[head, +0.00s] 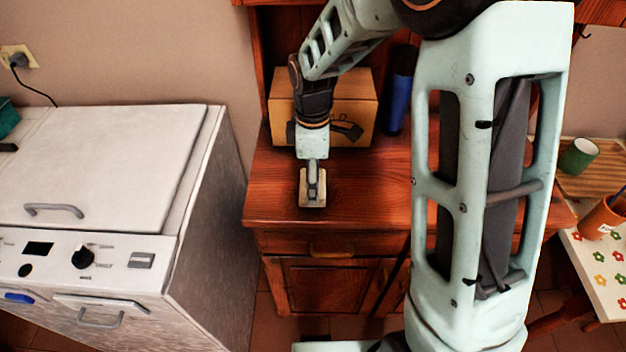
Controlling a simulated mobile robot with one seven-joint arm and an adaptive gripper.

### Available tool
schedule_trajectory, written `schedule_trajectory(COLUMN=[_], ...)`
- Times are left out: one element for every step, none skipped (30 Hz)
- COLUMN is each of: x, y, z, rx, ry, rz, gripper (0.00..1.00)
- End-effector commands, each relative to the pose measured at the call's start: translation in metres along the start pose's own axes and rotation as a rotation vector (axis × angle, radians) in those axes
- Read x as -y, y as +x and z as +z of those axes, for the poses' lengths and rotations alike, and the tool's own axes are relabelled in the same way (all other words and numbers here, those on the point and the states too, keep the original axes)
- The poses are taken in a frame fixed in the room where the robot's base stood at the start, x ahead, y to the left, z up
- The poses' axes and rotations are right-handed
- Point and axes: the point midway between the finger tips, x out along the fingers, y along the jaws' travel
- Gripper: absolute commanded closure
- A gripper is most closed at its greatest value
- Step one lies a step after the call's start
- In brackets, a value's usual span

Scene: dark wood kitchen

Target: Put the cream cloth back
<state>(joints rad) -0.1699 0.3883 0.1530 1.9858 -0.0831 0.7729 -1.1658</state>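The cream cloth (304,197) looks like a small, pale folded piece in the head view, at the front left of the dark wood cabinet top (370,191). My gripper (315,192) points down directly at it, and its fingers overlap the cloth's middle in the picture. The fingers hide part of the cloth. I see the fingers nearly edge-on, so I cannot tell whether they are open or shut on the cloth. I also cannot tell whether the cloth rests on the wood or is slightly above it.
A cardboard box (357,92) and a blue cylinder (397,103) stand behind on the cabinet. A white appliance (110,165) is at the left. My arm blocks much of the right.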

Motion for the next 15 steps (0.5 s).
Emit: schedule_trajectory(x=[0.0, 0.0001, 0.0001, 0.0002, 0.0002, 0.0002, 0.0001, 0.0001, 0.0002, 0.0002, 0.0002, 0.0002, 0.0002, 0.0002, 0.0002], y=[-0.0002, 0.0004, 0.0018, 0.003, 0.0041, 0.0044, 0.0036, 0.0035, 0.0035, 0.0035, 0.0035, 0.0035, 0.0035, 0.0034, 0.0034], z=[0.0001, 0.0001, 0.0002, 0.0003, 0.0003, 0.0003, 0.0003, 0.0003, 0.0003, 0.0003, 0.0003, 0.0003, 0.0003, 0.0003, 0.0003], rx=[0.0, 0.0, 0.0, 0.0, 0.0, 0.0, 0.0, 0.0, 0.0, 0.0, 0.0, 0.0, 0.0, 0.0, 0.0], ry=[0.0, 0.0, 0.0, 0.0, 0.0, 0.0, 0.0, 0.0, 0.0, 0.0, 0.0, 0.0, 0.0, 0.0, 0.0], rz=[0.0, 0.0, 0.0, -0.001, -0.001, 0.0, 0.0, 0.0, 0.0, 0.0, 0.0, 0.0, 0.0, 0.0, 0.0], gripper=[0.55, 0.55, 0.55, 0.55, 0.55, 0.31, 0.28, 0.24, 0.2, 0.17, 0.15, 0.15, 0.15, 0.15, 0.15])
